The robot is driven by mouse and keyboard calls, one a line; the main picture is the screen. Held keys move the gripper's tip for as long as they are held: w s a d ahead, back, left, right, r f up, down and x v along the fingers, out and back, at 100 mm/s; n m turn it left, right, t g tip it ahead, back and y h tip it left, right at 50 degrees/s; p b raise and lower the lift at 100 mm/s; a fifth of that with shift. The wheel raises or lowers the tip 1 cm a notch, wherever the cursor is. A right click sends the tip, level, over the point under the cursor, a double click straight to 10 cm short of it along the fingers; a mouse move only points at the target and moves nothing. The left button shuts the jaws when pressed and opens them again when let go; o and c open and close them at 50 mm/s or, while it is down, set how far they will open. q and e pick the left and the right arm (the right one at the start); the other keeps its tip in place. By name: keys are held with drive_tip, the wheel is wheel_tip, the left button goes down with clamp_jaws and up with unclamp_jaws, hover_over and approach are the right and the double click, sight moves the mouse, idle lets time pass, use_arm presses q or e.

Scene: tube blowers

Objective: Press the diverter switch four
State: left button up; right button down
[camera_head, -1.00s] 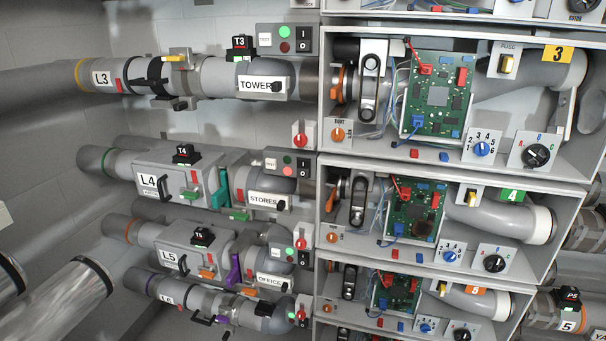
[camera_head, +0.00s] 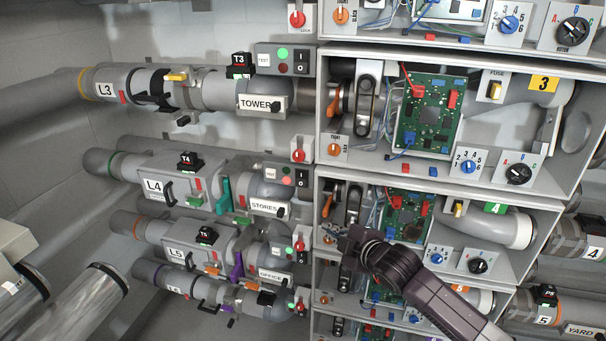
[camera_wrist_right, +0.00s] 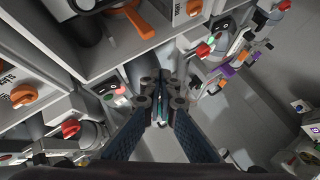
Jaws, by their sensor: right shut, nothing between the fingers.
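No part is legibly marked as a diverter. The bay with the green 4 tag (camera_head: 495,208) holds an orange lever (camera_head: 327,204), a black oval fitting (camera_head: 353,204), a green circuit board (camera_head: 408,215), a blue dial (camera_head: 437,257) and a black A-B-C dial (camera_head: 479,264). My right gripper (camera_head: 348,239) is in front of this bay's lower left, its arm covering part of the bay below. In the right wrist view, my right gripper (camera_wrist_right: 160,85) is shut and empty; contact is not clear. My left gripper is out of view.
At left, the L4 pipe (camera_head: 153,185) carries a black T4 box (camera_head: 190,161) and a button box (camera_head: 287,173). Bay 3 (camera_head: 543,83) stands above. Red knobs (camera_head: 298,155) project beside the cabinet. The wrist view shows open floor (camera_wrist_right: 255,110) at right.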

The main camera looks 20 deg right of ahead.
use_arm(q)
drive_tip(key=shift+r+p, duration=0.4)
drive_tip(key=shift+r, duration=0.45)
use_arm(e)
drive_tip(key=s+a+r+n+t+y, duration=0.1)
drive_tip(key=a+r+n, duration=0.2)
drive_tip(key=r, duration=0.8)
drive_tip(key=shift+s+a+r, duration=0.15)
drive_tip(key=shift+a+r, duration=0.15)
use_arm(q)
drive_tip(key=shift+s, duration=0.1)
use_arm(e)
drive_tip(key=p, duration=0.3)
approach(296, 183)
drive_tip(key=w+a, duration=0.2)
drive_tip(key=a, duration=0.1)
drive_tip(key=shift+w+d+f+p, duration=0.15)
drive_tip(key=shift+w+d+p, duration=0.1)
drive_tip(key=shift+w, duration=0.25)
drive_tip(key=shift+w+d+f+p, duration=0.15)
drive_tip(key=shift+w+p, duration=0.1)
drive_tip(key=shift+w, duration=0.3)
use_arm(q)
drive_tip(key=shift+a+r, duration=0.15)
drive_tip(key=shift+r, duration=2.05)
use_arm(e)
drive_tip(key=shift+w+d+f, duration=0.45)
drive_tip(key=shift+w+d, duration=0.05)
drive_tip(key=shift+w, duration=0.25)
